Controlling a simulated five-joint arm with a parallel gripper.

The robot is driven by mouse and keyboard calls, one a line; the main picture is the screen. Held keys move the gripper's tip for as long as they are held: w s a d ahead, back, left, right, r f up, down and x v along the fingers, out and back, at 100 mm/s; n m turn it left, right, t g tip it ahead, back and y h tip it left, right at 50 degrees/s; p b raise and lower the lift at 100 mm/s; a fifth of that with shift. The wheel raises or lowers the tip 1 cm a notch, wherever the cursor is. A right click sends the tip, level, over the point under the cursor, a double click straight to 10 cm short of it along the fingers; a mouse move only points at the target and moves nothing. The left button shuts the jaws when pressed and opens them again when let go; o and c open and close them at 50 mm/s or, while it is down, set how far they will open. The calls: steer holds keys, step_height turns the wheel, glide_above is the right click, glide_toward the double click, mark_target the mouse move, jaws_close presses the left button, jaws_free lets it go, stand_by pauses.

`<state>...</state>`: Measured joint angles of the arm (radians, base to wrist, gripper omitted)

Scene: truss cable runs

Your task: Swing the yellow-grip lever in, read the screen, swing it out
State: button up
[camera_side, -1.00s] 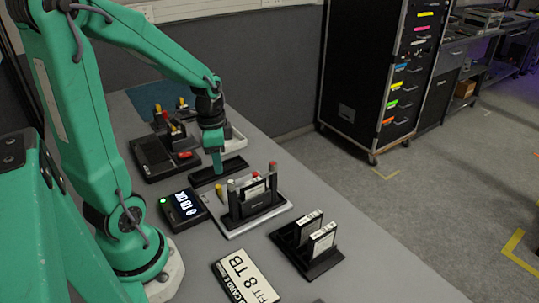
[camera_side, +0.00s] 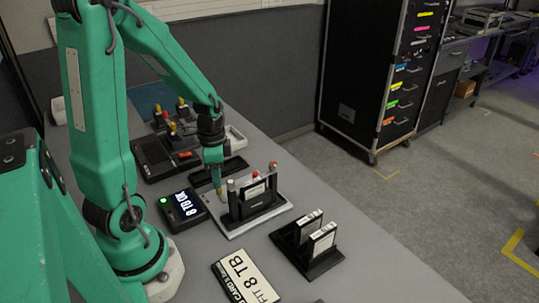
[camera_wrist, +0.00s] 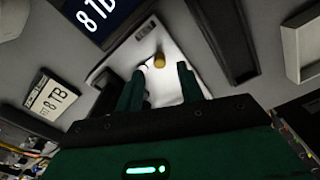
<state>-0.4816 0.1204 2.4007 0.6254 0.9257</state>
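In the side view, the lever unit's pale base plate (camera_side: 276,210) carries a dark upright holder (camera_side: 256,199) with a card in it. A grip at the front has a red cap (camera_side: 273,167). The yellow grip (camera_wrist: 159,60) shows in the wrist view, ahead of and between my fingertips. My gripper (camera_wrist: 160,75) has its two fingers apart, with a gap around the yellow grip. In the side view my gripper (camera_side: 217,187) is low at the plate's left end. The screen (camera_side: 184,206) reads "8 TB OK" with a green light lit; it is partly cut off in the wrist view.
A card stand (camera_side: 310,259) stands to the right, and a "FIT 8 TB" sign (camera_side: 246,279) lies in front. A long black tray (camera_side: 232,167) and a black box with a red switch (camera_side: 152,155) lie behind.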

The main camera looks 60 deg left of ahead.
mark_target(221, 194)
steer(key=shift+f, duration=1.85)
jaws_close()
